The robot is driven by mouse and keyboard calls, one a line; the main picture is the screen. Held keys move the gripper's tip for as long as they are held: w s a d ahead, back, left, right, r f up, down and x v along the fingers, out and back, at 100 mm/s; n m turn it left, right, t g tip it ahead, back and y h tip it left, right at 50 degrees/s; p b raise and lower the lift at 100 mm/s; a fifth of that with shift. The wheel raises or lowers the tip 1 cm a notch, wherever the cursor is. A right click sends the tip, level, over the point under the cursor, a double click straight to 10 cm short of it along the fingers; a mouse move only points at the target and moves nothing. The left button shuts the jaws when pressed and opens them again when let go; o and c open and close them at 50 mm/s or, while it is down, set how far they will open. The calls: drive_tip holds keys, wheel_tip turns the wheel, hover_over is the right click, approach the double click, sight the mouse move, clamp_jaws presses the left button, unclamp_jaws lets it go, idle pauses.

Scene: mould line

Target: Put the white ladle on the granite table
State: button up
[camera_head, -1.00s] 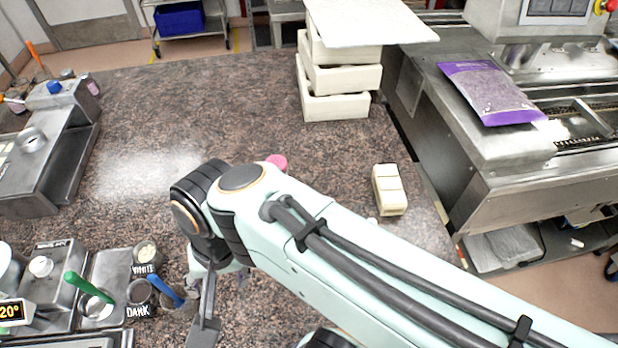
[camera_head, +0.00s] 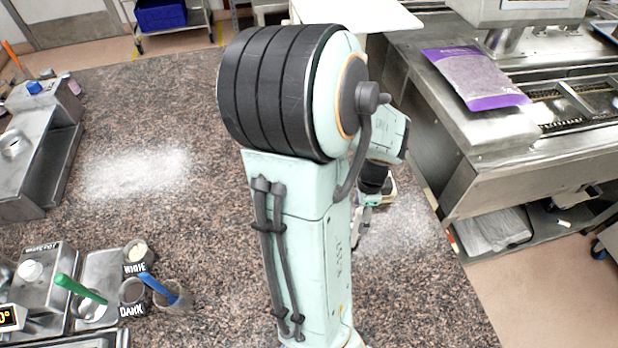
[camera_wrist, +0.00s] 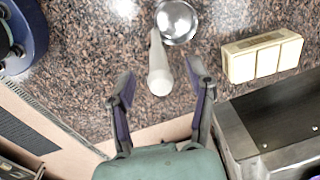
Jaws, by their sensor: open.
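The white ladle (camera_wrist: 160,66) shows in the wrist view, with a pale handle and a shiny metal bowl at the top of the picture. It appears to be over the granite table (camera_wrist: 85,50); I cannot tell whether the handle end is raised. My gripper (camera_wrist: 160,84) is open, with its fingers on either side of the handle's near end and visible gaps to both. In the head view the granite table (camera_head: 120,235) is speckled brown, my arm hides the ladle, and my gripper (camera_head: 364,220) is partly visible at the right of the arm.
A cream block (camera_wrist: 262,56) lies right of the ladle. In the head view, a steel machine with a purple bag (camera_head: 475,78) stands at the right. Pots with a green ladle (camera_head: 80,288) and a blue ladle (camera_head: 158,286) are at lower left. The table's left middle is clear.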

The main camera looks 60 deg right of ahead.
drive_tip(key=shift+f, duration=0.6)
clamp_jaws()
drive_tip(key=shift+r, duration=0.1)
